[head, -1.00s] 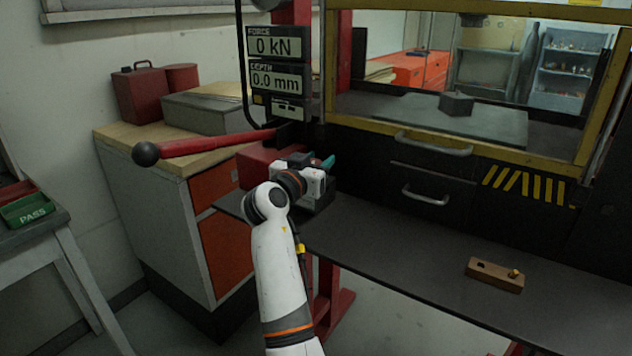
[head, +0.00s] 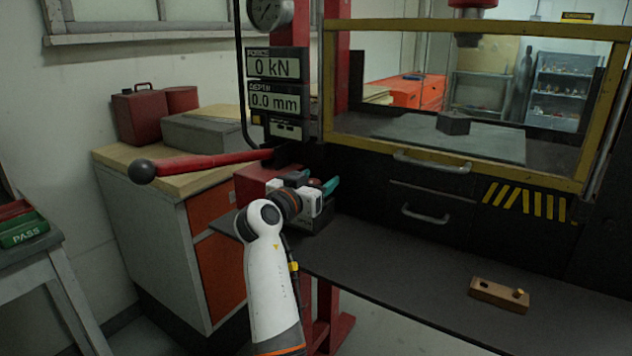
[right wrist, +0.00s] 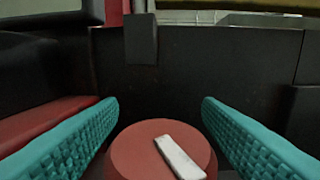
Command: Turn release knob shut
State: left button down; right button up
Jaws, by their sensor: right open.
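The release knob (right wrist: 162,150) is a round red knob with a white bar marked across its top, seen at the bottom of the right wrist view. The bar slants from upper left to lower right. My right gripper (head: 324,183) is open, with its teal fingers on either side of the knob in the right wrist view (right wrist: 160,125). I see a gap by the right finger; the left finger's tip is close to the knob's edge. My left gripper is not in view.
The red pump lever (head: 205,164) with a black ball end reaches left above the red pump body (head: 262,183). The yellow-framed guard (head: 455,160) stands right of the gripper. A wooden block (head: 498,295) lies on the dark bench. The displays (head: 276,100) read 0 kN and 0.0 mm.

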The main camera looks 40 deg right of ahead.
aim_at(325, 131)
notch_tip(325, 131, up, 10)
jog(key=shift+r, duration=0.1)
dwell(0.4)
